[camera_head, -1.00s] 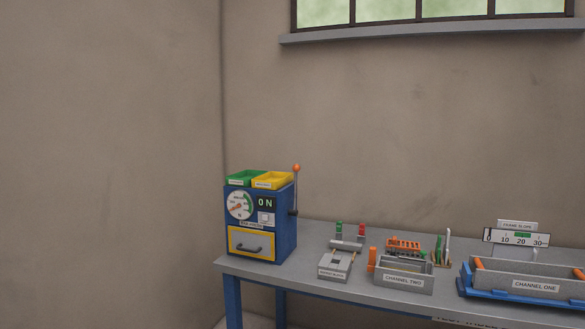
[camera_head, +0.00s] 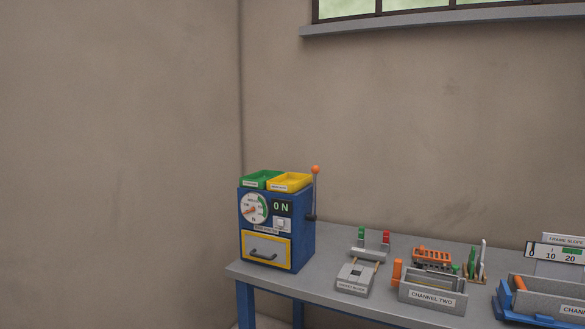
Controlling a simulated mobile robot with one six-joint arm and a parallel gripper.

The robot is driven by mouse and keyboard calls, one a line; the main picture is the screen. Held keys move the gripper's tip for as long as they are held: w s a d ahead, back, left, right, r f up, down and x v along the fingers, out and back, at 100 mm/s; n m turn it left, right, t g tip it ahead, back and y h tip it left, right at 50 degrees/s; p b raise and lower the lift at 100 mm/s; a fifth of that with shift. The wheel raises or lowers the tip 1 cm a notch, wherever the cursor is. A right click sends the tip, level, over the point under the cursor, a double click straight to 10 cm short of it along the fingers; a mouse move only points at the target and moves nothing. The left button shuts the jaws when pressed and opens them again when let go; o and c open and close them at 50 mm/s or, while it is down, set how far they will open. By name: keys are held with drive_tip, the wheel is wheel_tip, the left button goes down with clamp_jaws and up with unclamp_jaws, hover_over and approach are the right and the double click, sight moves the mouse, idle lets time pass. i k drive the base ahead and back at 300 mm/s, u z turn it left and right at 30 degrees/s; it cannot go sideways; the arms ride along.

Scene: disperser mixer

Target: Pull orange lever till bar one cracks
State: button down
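The orange lever (camera_head: 315,170) is an orange ball on an upright dark rod at the right side of a blue machine (camera_head: 303,245). The machine stands at the left end of the grey bench. Its display (camera_head: 282,207) reads 0 N, beside a round dial (camera_head: 253,208). A yellow-framed drawer front (camera_head: 266,250) with a dark handle is below and looks shut. I cannot make out bar one; a small white piece (camera_head: 282,224) sits on the machine's front under the display. My gripper is not in view.
A green tray (camera_head: 260,178) and a yellow tray (camera_head: 290,181) sit on the machine. To its right on the bench (camera_head: 330,309) are a grey block (camera_head: 355,279), a CHANNEL TWO trough (camera_head: 433,297), an orange rack (camera_head: 431,257) and a blue-based channel (camera_head: 540,312). Bare wall fills the left.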

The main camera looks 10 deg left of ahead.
sight(312, 217)
drive_tip(key=u, duration=0.8)
drive_tip(key=i, duration=1)
drive_tip(key=u, duration=0.45)
